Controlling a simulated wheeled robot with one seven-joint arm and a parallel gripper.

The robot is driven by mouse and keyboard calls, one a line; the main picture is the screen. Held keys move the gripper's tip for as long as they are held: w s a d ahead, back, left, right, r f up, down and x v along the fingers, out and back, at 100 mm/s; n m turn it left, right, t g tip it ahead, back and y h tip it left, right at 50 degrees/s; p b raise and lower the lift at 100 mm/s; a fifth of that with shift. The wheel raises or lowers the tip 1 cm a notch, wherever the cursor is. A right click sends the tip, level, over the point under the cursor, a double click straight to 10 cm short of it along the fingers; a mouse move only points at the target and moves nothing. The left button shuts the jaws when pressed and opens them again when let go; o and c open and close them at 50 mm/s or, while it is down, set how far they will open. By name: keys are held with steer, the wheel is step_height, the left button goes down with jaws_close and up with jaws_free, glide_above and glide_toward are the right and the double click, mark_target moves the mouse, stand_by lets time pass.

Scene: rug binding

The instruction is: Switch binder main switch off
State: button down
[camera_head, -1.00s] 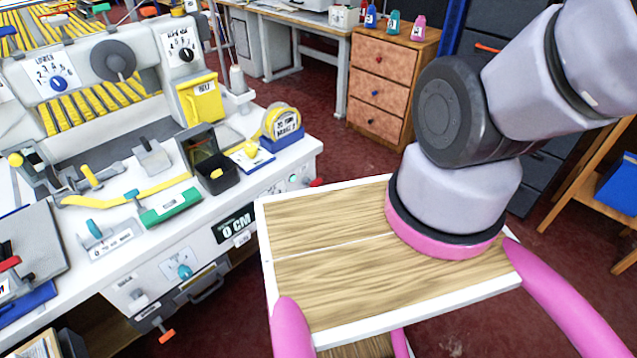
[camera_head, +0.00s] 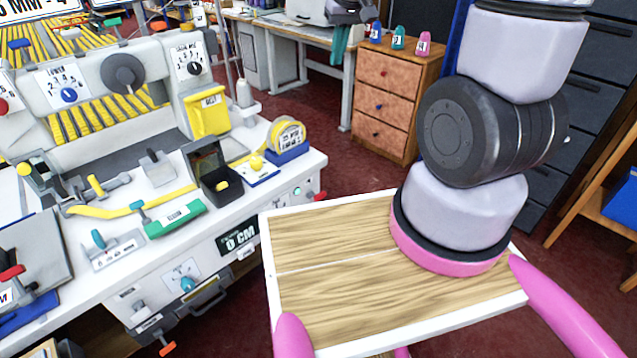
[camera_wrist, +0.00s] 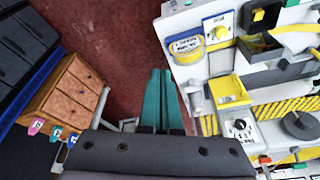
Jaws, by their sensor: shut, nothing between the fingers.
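The binder (camera_head: 135,58) is the white and grey machine at the left, with numbered dials and yellow slats. On its bench front are a teal rotary knob (camera_head: 188,284) on a white plate and, at the right end, a small green button (camera_head: 297,190) beside a red part (camera_head: 319,197). I cannot tell which control is the main switch. My gripper (camera_head: 337,62) shows at the top, beyond the binder's right end, its teal fingers pointing down. In the wrist view my gripper (camera_wrist: 161,74) is shut and empty over red floor, with the binder (camera_wrist: 275,78) to its right, apart.
A wooden drawer cabinet (camera_head: 388,94) with small bottles stands behind, near my gripper in the picture. Red floor (camera_head: 335,160) is open between bench and cabinet.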

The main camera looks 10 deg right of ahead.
step_height(320, 180, down, 13)
steer(key=w+a+n+g, duration=0.2)
steer(key=w+a+n, duration=0.1)
steer(key=n+g, duration=0.1)
steer(key=n, duration=0.1)
glide_above(319, 194)
steer(key=w, duration=0.2)
step_height(319, 194, down, 13)
steer(key=shift+s+a, duration=0.25)
steer(key=shift+a, duration=0.15)
steer(key=shift+f, duration=0.1)
steer(key=f, duration=0.9)
steer(key=shift+w+a+f, duration=0.15)
steer(key=shift+w+f, duration=0.1)
steer(key=shift+f, duration=0.15)
steer(key=shift+s+d+f, duration=0.2)
steer(key=shift+s+f, duration=0.05)
steer(key=shift+f, duration=0.3)
steer(key=shift+s+d+f, duration=0.15)
steer(key=shift+s+f, duration=0.1)
steer(key=shift+f, duration=0.3)
steer(key=shift+s+d+f, duration=0.15)
steer(key=shift+s+f, duration=0.2)
steer(key=shift+f, duration=0.35)
